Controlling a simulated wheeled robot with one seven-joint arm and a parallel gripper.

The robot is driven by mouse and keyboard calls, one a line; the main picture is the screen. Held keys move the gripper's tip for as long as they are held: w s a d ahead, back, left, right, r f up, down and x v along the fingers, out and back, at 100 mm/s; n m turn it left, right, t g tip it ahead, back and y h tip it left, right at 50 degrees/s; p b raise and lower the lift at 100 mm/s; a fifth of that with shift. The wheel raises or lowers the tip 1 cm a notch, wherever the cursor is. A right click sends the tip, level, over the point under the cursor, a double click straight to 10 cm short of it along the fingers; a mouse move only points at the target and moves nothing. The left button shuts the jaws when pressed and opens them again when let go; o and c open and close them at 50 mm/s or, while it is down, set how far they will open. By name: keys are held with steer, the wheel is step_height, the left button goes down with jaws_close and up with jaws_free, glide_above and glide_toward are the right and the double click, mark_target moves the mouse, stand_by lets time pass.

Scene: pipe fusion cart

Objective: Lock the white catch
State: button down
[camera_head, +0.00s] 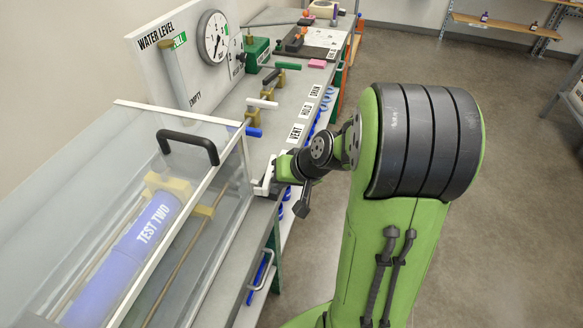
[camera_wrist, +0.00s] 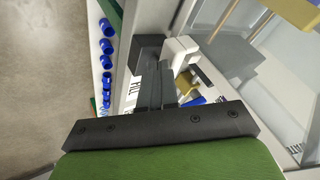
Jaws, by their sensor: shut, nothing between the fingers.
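The white catch (camera_head: 265,181) is a small white piece at the right front corner of the clear test box (camera_head: 245,165). In the wrist view the catch (camera_wrist: 180,50) stands right beside my fingertips, against the box edge. My gripper (camera_wrist: 150,58) is shut and empty, its dark fingers reaching to the left side of the catch. The gap or contact between them is hard to tell. In the head view my gripper (camera_head: 284,166) is at the catch's right, partly hidden by my wrist. The clear lid with a black handle (camera_head: 187,141) lies down over the box.
A blue pipe marked TEST TWO (camera_head: 150,222) lies inside the box. Behind the catch, the grey bench (camera_head: 285,105) carries white, blue, black and green valve levers and a pressure gauge (camera_head: 213,38). Blue fittings (camera_wrist: 107,47) line the bench side. Open floor lies right.

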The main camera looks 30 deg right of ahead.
steer(key=shift+a, duration=0.65)
stand_by(0.3)
steer(key=shift+f, duration=0.1)
